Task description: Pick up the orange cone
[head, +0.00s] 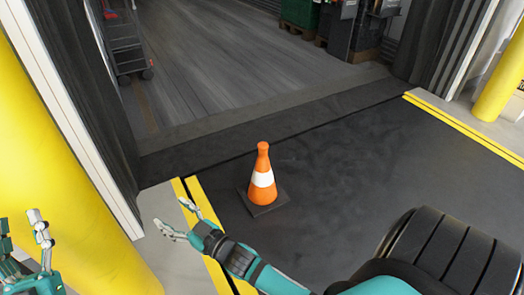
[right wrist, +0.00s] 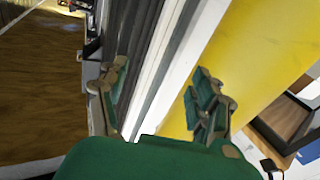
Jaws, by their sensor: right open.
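The orange cone (head: 262,185) with a white band stands upright on its dark square base on the dark dock floor in the head view. I do not make it out in the right wrist view. My right gripper (head: 176,217) is open and empty, to the left of and nearer than the cone, apart from it. Its spread fingers also show in the right wrist view (right wrist: 158,88), with the yellow post and door edge behind them. My left gripper (head: 20,222) is at the lower left edge with its fingers apart, far from the cone.
A thick yellow post (head: 60,130) stands at the left, by the white door frame. Yellow lines (head: 465,130) edge the dark floor. A cart (head: 126,45) and green crates (head: 300,12) stand beyond the doorway. The floor around the cone is clear.

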